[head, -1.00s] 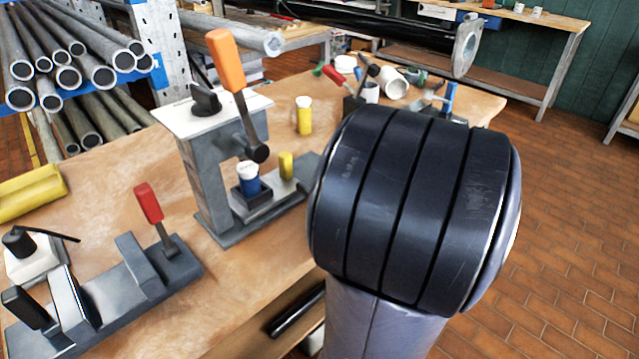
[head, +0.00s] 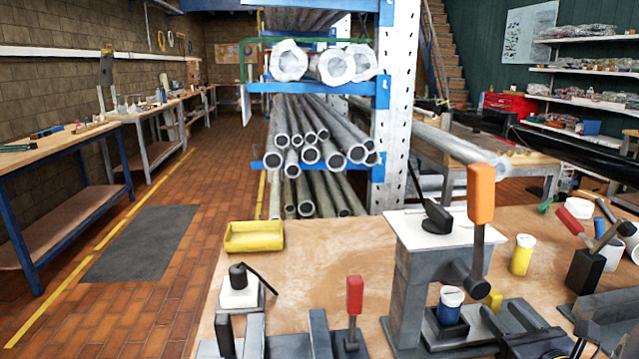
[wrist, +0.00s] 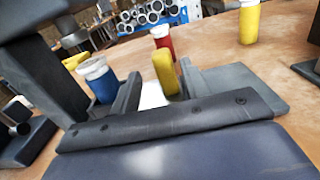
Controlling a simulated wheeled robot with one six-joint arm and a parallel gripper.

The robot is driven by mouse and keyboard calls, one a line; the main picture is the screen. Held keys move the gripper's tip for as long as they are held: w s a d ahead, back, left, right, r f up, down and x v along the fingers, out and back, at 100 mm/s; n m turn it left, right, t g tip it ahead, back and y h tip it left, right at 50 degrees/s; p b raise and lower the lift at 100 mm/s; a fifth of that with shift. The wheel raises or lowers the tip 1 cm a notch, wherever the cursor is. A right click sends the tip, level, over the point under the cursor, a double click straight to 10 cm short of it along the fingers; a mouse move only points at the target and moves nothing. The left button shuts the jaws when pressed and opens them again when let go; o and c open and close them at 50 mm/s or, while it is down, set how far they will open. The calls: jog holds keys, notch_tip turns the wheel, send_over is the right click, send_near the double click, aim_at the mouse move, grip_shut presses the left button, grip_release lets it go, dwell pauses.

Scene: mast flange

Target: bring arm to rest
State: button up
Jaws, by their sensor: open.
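My gripper (head: 508,318) is low at the right of the head view, by the base of the grey press. Its two dark fingers stand apart in the wrist view (wrist: 157,88), with a pale patch of something beyond the gap. A small yellow piece (head: 494,300) shows just behind the fingers; in the wrist view (wrist: 165,75) it appears near the right finger, and I cannot tell if they touch. I see nothing held. A blue jar with a white lid (head: 450,305) stands in the press's holder, left of the fingers. The lower arm is mostly out of view.
The grey press (head: 415,280) with an orange lever (head: 481,195) rises beside my gripper. A yellow jar (head: 522,255), a dark tool holder (head: 585,270) and a red-handled clamp (head: 354,300) stand on the wooden bench (head: 310,250).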

aim_at(496, 304)
jog(key=shift+w+a, duration=0.15)
jog(key=shift+w, duration=2.1)
